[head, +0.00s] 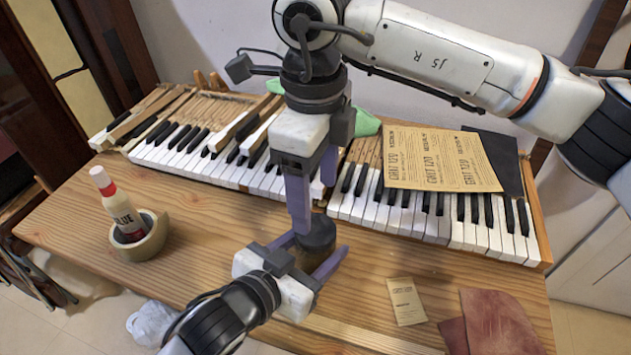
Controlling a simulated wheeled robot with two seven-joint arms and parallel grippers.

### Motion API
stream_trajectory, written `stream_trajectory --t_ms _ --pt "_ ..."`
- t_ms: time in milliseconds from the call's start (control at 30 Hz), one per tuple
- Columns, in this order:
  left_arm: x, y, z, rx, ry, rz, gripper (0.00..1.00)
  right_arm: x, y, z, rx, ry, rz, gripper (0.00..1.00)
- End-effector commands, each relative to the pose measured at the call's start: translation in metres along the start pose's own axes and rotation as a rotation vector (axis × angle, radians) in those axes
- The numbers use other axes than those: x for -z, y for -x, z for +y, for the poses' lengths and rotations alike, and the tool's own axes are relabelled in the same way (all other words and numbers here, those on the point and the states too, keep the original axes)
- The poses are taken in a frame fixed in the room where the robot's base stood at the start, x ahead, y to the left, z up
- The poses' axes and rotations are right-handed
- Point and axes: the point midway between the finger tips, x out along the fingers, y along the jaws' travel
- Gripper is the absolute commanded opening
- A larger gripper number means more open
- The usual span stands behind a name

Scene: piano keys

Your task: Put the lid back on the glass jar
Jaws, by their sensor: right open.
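A small dark round-topped object (318,232) stands on the wooden table below my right gripper. It appears to be the glass jar; I cannot tell its lid apart from its body, and no separate lid shows. My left gripper (317,249) reaches in from the lower left, with one purple finger on each side of the jar, seemingly touching it. My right gripper (316,190) points down just above the jar. Its purple fingers are apart with nothing seen between them. The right gripper's near finger comes close to the jar's top.
A piano keyboard (385,212) with loose keys lies along the back. Sandpaper sheets (440,158) rest on its right part. A glue bottle (115,200) stands in a tape roll (150,240) at left. A small packet (406,301) and reddish leather (500,322) lie front right.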

Motion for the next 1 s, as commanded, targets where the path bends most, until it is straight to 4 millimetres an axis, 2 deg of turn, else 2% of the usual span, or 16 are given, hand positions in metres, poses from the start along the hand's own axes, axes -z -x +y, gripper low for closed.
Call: stream_trajectory --t_ms 300,500,700,1000 --pt "0.0 0.0 0.0001 0.0 0.0 0.0 0.0 0.0001 0.0066 -0.0002 0.001 0.709 -0.007 0.67" --pt "0.0 0.0 0.0001 0.0 0.0 0.0 0.0 0.0001 0.0092 0.0 0.003 1.064 -0.011 0.67" --pt "0.0001 0.0 0.0001 0.0 0.0 0.0 0.0 0.0002 0.0105 0.0002 0.003 1.244 -0.012 0.67" --pt "0.0001 0.0 0.0001 0.0 0.0 0.0 0.0 0.0002 0.0108 0.0003 0.003 1.275 -0.012 0.67"
